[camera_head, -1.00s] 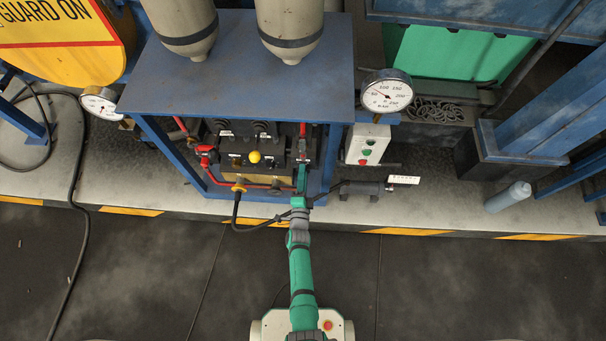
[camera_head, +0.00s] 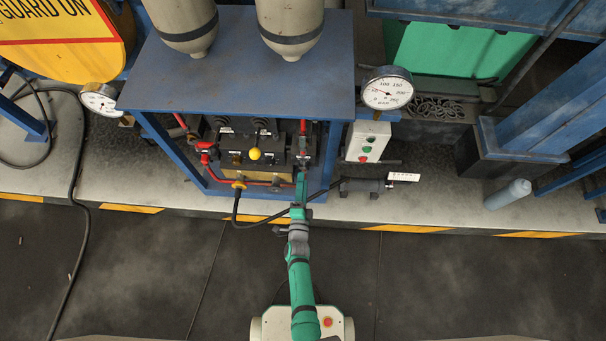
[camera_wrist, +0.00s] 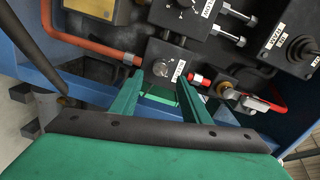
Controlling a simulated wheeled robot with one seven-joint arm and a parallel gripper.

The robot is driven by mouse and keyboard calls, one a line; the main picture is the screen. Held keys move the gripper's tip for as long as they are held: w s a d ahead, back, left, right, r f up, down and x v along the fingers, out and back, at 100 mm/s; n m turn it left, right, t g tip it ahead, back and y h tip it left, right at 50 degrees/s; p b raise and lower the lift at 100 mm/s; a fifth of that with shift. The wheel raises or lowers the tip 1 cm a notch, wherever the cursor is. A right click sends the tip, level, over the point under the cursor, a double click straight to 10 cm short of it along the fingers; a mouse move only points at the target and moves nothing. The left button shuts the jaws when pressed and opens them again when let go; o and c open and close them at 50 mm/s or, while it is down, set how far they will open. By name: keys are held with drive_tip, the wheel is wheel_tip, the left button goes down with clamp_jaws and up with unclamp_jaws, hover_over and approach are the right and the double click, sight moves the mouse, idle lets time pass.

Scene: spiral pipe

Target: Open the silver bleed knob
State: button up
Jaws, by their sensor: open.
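A small round silver knob (camera_wrist: 160,68) sits on the dark valve block in the wrist view, with a white label (camera_wrist: 178,71) just right of it. I take it to be the bleed knob; the label is too small to read. My gripper (camera_wrist: 160,77) is open, its green fingers pointing at the block, one on each side of the knob in the picture. I cannot tell how far the tips are from it. No grip shows. In the head view my gripper (camera_head: 301,183) is at the lower right of the valve block (camera_head: 266,150), and the knob cannot be made out.
An orange-red pipe (camera_wrist: 90,47) runs left of the knob. A red-collared fitting (camera_wrist: 197,79) and a red-handled valve (camera_wrist: 262,103) lie close on the right. Larger labelled knobs (camera_wrist: 183,12) are above.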

drive_tip(key=shift+s+a+r, duration=0.1)
drive_tip(key=shift+s+a, duration=0.05)
drive_tip(key=shift+s, duration=1.25)
drive_tip(key=shift+s+a+r, duration=0.1)
drive_tip(key=shift+s, duration=1.25)
drive_tip(key=shift+s, duration=0.1)
drive_tip(key=s+r+n+g+y, duration=0.1)
drive_tip(key=s+r+n, duration=0.95)
drive_tip(key=s, duration=0.75)
drive_tip(key=s+r+n, duration=0.3)
drive_tip(key=s+r, duration=0.1)
drive_tip(key=r, duration=0.5)
drive_tip(key=s+r+n+g, duration=0.1)
drive_tip(key=s+r+n, duration=0.2)
drive_tip(key=r, duration=0.7)
drive_tip(key=shift+s+d, duration=0.35)
drive_tip(key=shift+s, duration=0.5)
